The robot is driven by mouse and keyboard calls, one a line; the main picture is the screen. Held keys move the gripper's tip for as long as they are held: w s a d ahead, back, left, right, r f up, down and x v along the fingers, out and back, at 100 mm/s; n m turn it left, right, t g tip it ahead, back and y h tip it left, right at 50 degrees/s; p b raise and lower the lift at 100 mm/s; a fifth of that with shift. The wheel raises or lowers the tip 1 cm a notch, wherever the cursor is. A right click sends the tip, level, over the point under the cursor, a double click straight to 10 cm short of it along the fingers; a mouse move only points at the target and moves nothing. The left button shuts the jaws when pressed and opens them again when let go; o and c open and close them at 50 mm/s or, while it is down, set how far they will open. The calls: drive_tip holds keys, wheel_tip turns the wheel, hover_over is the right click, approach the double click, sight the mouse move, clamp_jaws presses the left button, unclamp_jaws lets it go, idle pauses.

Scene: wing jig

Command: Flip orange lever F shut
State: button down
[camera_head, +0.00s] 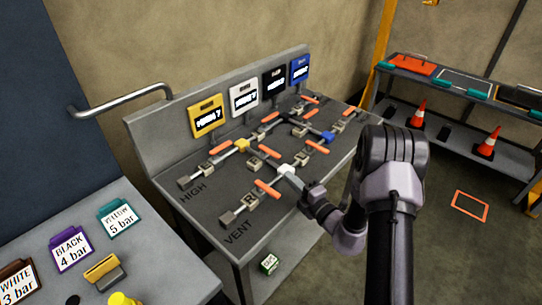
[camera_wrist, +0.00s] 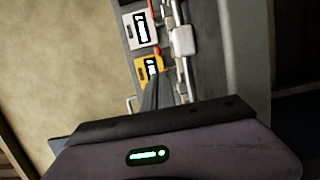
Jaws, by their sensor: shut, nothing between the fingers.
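Several orange levers sit on valve blocks along the pipes of the sloping grey bench panel. The letters on the blocks are too small to read surely, so I cannot tell which is lever F. One orange lever (camera_head: 268,188) lies near the front, by the VENT lettering; others (camera_head: 269,151) (camera_head: 315,147) are farther back. My gripper (camera_head: 292,180) is shut and empty, over the front of the panel, close to a white pipe junction (camera_head: 286,169). Contact cannot be told. In the wrist view its dark fingers (camera_wrist: 151,92) appear below the yellow plate (camera_wrist: 148,70).
Yellow (camera_head: 206,117), white (camera_head: 243,96), black and blue plates stand on the bench's back board. A side table at lower left holds coloured pressure plates (camera_head: 70,249). A shelf (camera_head: 455,120) with orange cones stands at the right.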

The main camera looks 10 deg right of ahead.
sight(269, 154)
drive_tip(key=shift+a, duration=0.1)
drive_tip(key=b+x, duration=0.2)
drive_tip(key=x, duration=0.8)
drive_tip(key=shift+r, duration=0.1)
